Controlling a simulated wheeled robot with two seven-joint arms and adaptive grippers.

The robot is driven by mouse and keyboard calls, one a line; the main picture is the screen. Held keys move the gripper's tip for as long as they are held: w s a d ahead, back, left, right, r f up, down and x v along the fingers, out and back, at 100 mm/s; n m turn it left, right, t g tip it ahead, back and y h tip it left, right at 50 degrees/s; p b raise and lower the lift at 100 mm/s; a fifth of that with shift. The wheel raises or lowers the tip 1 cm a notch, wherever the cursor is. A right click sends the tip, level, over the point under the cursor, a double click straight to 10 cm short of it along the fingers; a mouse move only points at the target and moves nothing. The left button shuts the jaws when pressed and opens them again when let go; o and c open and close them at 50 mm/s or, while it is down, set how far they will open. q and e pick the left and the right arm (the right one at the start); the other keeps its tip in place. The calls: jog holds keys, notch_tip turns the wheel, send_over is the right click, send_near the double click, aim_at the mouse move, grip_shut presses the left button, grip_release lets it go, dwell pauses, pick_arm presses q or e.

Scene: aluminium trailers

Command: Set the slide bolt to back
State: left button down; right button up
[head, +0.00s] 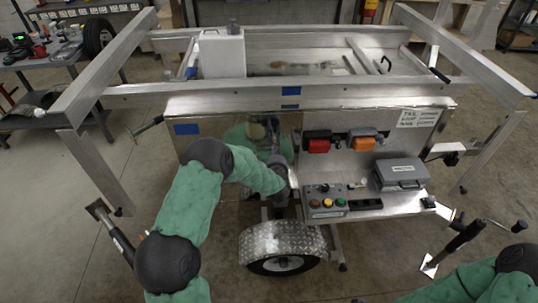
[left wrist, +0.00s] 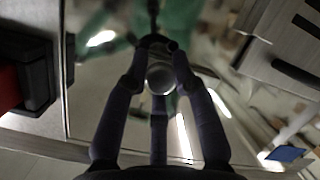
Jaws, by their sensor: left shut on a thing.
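My left gripper (head: 277,160) is at the polished metal front panel of the trailer, left of the red light. The left wrist view shows its dark fingers (left wrist: 158,48) closed around a round silver knob (left wrist: 160,77), which I take to be part of the slide bolt. The rest of the bolt is hidden behind the fingers and hand in both views, so I cannot tell its position. The panel behind mirrors my green arm. My right gripper is out of view; only part of my right arm shows at the lower right.
A red light (head: 318,146) and an orange light (head: 364,143) sit right of the hand. Below are a button box (head: 325,201) and a grey case (head: 401,173) on a shelf. A wheel fender (head: 282,240) stands under the hand. Aluminium rails (head: 300,96) cross above.

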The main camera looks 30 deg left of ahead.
pick_arm(q)
jog(key=shift+s+d+f, duration=0.1)
jog(key=shift+d+f, duration=0.2)
jog(key=shift+f, duration=0.05)
jog(key=c, duration=1)
grip_release()
jog(key=shift+c, duration=0.2)
jog(key=shift+w+d, duration=0.1)
jog(key=shift+w, duration=0.1)
jog(key=shift+s+r, duration=0.1)
jog(key=shift+r, duration=0.05)
jog(key=shift+s+r, duration=0.1)
jog(key=shift+s, duration=0.05)
jog(key=v, duration=1.1)
jog(key=shift+s+d, duration=0.15)
jog(key=shift+s, duration=0.1)
